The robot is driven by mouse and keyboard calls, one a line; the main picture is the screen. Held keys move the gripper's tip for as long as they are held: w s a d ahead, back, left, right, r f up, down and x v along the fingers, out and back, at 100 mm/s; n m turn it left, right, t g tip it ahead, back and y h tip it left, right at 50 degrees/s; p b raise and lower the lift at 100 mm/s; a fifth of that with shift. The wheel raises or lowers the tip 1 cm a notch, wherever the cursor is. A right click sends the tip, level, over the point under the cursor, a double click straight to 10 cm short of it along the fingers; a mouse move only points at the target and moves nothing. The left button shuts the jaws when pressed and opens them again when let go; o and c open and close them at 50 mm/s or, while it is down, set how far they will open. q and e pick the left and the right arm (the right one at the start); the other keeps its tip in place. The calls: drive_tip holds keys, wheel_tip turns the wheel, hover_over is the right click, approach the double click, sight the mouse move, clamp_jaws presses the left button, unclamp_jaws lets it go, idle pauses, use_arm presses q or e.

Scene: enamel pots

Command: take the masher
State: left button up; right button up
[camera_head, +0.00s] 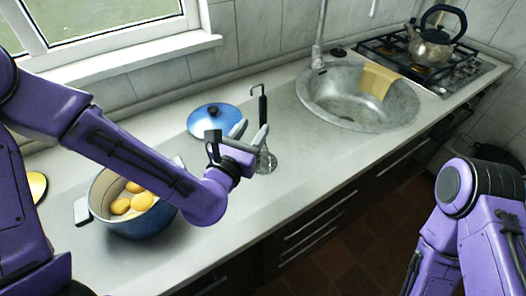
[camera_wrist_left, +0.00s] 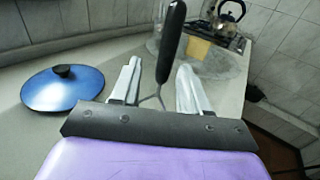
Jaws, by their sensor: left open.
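The masher stands upright on the counter, with its black handle (camera_head: 262,103) up and its wire head (camera_head: 267,161) low. My left gripper (camera_head: 250,134) is open beside it, and its fingers point toward it. In the left wrist view the black handle (camera_wrist_left: 171,42) rises between the two open fingers (camera_wrist_left: 158,72), tilted slightly right. The forked metal shank below the handle shows between the fingers, and its lower part is hidden by the gripper. I cannot tell whether a finger touches the masher. Of my right arm only links show at the right; its gripper is out of view.
A blue pot (camera_head: 143,228) with several yellow potatoes (camera_head: 131,201) stands under my left forearm. A blue lid (camera_head: 206,117) lies behind the gripper.

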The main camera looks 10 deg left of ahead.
sight(261, 121)
use_arm(q)
drive_tip(key=shift+w+d+r+p, duration=0.25)
drive_tip(key=shift+w+d+p, duration=0.05)
drive_tip(key=shift+w+p, duration=0.25)
drive_tip(key=shift+w+d+r+p, duration=0.2)
drive_tip(key=shift+w+d+p, duration=0.05)
drive_tip(key=shift+w+p, duration=0.3)
drive_tip(key=shift+w+d+f, duration=0.15)
drive_tip(key=shift+w, duration=0.45)
drive_tip(key=shift+w+d+f, duration=0.1)
drive_tip(key=shift+w+d, duration=0.05)
drive_tip(key=shift+w, duration=0.4)
drive_tip(key=shift+w+f, duration=0.15)
drive_tip(key=shift+w, duration=0.1)
drive_tip(key=shift+s+a, duration=0.1)
drive_tip(key=shift+c, duration=0.6)
drive_tip(key=shift+s, duration=0.1)
drive_tip(key=c, duration=0.6)
clamp_jaws()
use_arm(e)
drive_tip(key=shift+s+r, duration=0.1)
drive_tip(key=shift+r, duration=0.85)
